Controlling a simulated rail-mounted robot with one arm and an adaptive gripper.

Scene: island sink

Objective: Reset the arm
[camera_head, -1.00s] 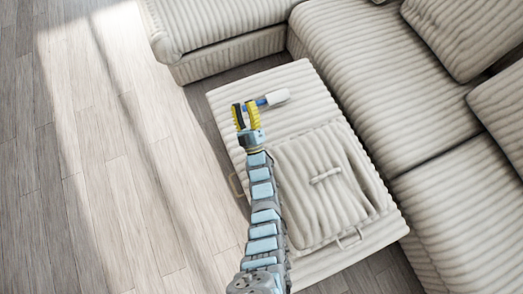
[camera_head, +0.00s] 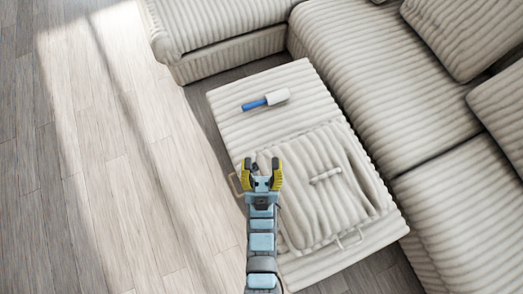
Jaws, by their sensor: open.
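My gripper (camera_head: 262,172) has yellow-and-black fingers spread apart with nothing between them. It is over the left edge of the ribbed cream ottoman (camera_head: 300,88), near the cushion-like panel. A lint roller (camera_head: 266,99) with a blue handle and white head lies on the far part of the ottoman, apart from my gripper. My arm reaches up from the bottom of the view, fairly straight.
A ribbed cream sofa (camera_head: 365,80) wraps around the back and right. Bare wooden floor (camera_head: 110,190) is clear on the left.

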